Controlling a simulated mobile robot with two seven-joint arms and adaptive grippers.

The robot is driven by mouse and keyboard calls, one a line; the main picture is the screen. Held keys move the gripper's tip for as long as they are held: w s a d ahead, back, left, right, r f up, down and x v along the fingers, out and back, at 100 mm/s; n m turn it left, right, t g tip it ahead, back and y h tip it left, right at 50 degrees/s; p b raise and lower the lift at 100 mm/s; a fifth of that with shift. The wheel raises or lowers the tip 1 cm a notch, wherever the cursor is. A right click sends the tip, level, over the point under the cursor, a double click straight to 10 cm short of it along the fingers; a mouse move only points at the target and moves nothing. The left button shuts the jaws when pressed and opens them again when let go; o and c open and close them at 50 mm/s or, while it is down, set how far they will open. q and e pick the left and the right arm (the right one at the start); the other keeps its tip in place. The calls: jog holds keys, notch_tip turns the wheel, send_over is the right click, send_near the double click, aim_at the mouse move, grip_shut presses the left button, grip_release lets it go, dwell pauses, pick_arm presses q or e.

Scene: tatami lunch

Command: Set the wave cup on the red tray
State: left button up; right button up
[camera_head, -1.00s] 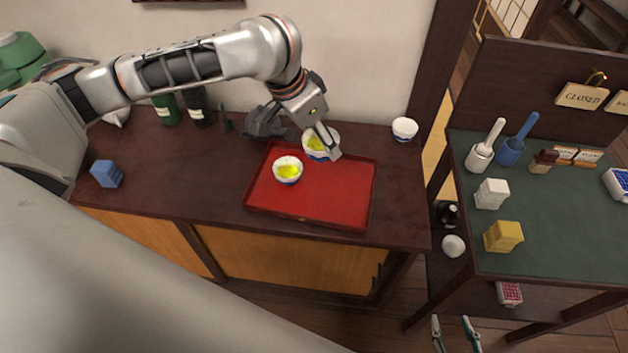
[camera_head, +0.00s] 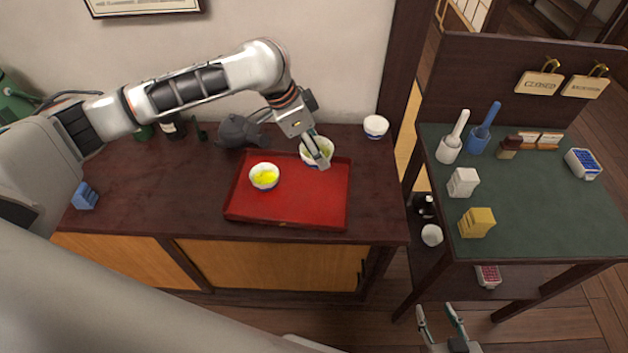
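The red tray (camera_head: 310,205) lies on the dark wooden counter. A white cup with yellow-green inside (camera_head: 264,178) stands on its left part, with some blue on its outside. A second pale cup with yellow-green inside (camera_head: 305,154) is at the tray's back edge, partly covered by my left gripper (camera_head: 322,155). A finger lies across this cup; the other finger is hidden. I cannot tell whether the cup is lifted. Another white cup (camera_head: 376,127) stands at the counter's back right. No wave pattern is clear at this size. My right gripper (camera_head: 442,322) is open and empty, low at the bottom.
A dark teapot (camera_head: 238,131) stands behind the tray, with bottles (camera_head: 172,126) further left. A blue block (camera_head: 85,196) is at the counter's left. The green-topped table (camera_head: 545,205) at right holds a white block (camera_head: 462,182), a yellow block (camera_head: 477,222) and brushes. The tray's front right is clear.

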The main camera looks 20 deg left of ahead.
pick_arm(q)
notch_tip(320, 180, down, 7)
jog(key=shift+f+b, duration=0.2)
jog(key=shift+b, duration=0.45)
jog(key=shift+f+b, duration=0.45)
jog(key=shift+f, duration=1.55)
jog(key=shift+f, duration=0.1)
jog(key=o, duration=1.2)
jog(key=shift+r, duration=0.2)
jog(key=shift+p+v, duration=1.35)
jog(key=shift+v, duration=4.55)
